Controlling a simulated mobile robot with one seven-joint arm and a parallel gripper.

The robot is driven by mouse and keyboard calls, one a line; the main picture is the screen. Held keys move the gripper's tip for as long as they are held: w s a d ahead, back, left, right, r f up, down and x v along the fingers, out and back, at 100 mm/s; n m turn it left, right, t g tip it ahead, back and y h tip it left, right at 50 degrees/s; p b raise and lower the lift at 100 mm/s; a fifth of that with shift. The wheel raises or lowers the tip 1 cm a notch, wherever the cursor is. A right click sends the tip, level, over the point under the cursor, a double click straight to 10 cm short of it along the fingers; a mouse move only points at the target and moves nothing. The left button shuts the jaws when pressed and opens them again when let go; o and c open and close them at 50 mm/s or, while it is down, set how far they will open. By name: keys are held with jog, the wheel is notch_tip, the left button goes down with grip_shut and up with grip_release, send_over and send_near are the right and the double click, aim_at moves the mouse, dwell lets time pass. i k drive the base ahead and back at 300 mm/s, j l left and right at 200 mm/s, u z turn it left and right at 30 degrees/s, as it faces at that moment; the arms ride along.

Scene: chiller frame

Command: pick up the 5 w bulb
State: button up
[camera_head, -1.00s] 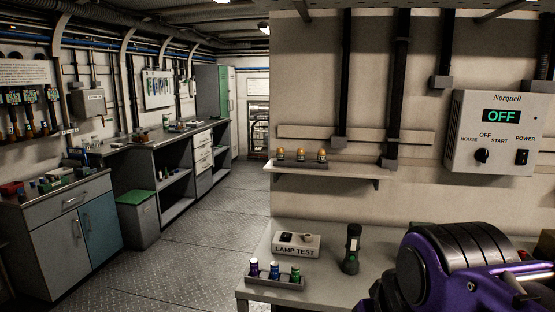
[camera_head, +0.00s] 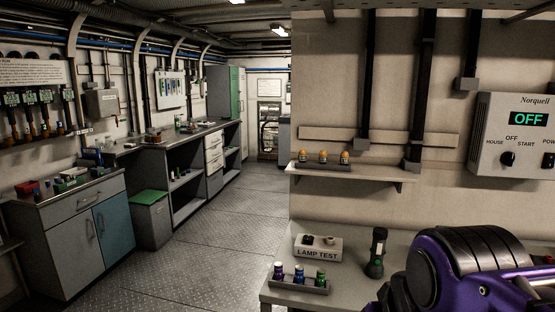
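Three small bulb-like pieces with coloured bodies, blue-violet (camera_head: 278,271), purple (camera_head: 299,274) and green (camera_head: 320,278), stand in a grey tray (camera_head: 300,285) on the right-hand table. Three orange bulbs (camera_head: 324,157) stand in a row on the wall shelf above. No wattage marks are readable, so I cannot tell which is the 5 W bulb. My purple and black arm shows at the lower right, but my gripper is out of view.
On the right-hand table (camera_head: 282,245) stand a LAMP TEST box (camera_head: 318,248) and a dark torch (camera_head: 376,252). The wall shelf (camera_head: 355,174) overhangs it. A Norquell panel (camera_head: 520,135) reads OFF. The floor (camera_head: 210,240) at centre-left is clear between table and left-hand cabinets.

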aim_at(345, 156)
jog(key=j+u, duration=0.2)
jog(key=i+j+u, duration=0.2)
jog(key=j, duration=0.25)
jog(key=j+u, duration=0.2)
jog(key=j, duration=0.2)
jog(key=i+j+u, duration=0.25)
jog(key=j, duration=0.15)
jog(key=i+j+u, duration=0.35)
jog(key=i+j, duration=0.3)
jog(key=i+z, duration=0.35)
jog(key=i, duration=0.15)
jog(key=i+j+z, duration=0.3)
jog(key=i, duration=0.15)
jog(key=i+l+z, duration=0.1)
jog(key=i+z, duration=1.25)
jog(key=z, duration=0.25)
jog(key=i+j+z, duration=0.2)
jog(key=z, duration=0.15)
